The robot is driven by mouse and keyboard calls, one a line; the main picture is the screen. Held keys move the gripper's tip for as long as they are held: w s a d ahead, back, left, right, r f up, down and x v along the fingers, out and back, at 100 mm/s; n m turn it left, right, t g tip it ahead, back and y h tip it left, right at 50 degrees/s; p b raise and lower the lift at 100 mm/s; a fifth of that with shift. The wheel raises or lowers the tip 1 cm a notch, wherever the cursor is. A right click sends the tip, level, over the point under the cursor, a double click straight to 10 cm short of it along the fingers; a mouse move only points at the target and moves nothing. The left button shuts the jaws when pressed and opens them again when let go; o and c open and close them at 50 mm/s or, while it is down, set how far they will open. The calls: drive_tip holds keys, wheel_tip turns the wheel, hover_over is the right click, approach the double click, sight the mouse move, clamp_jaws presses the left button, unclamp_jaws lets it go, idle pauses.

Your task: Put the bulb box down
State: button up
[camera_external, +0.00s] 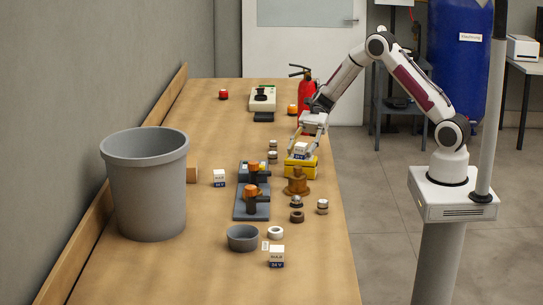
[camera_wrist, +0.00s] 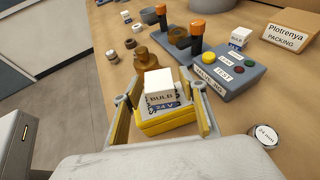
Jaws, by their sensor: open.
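A white bulb box (camera_external: 301,148) with a blue "24 V" band stands upright on top of a yellow block (camera_external: 302,168) at the table's right edge. In the wrist view the same bulb box (camera_wrist: 159,90) sits between my fingers, with the yellow block (camera_wrist: 165,123) directly below it. My gripper (camera_external: 308,140) is over the block, and it also shows in the wrist view (camera_wrist: 155,87). Its fingers are open, with a visible gap on each side of the box. The underside of the box is hidden, so its exact contact with the block cannot be seen.
A brass pedestal (camera_external: 296,184) stands just in front of the block. A grey valve panel (camera_wrist: 225,72) with orange-topped posts is beside it. Two more bulb boxes (camera_external: 219,178) (camera_external: 277,257) stand on the table. A large grey bin (camera_external: 146,190) is at left, a fire extinguisher (camera_external: 306,92) behind.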

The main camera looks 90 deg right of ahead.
drive_tip(key=v, duration=1.2)
idle(0.5)
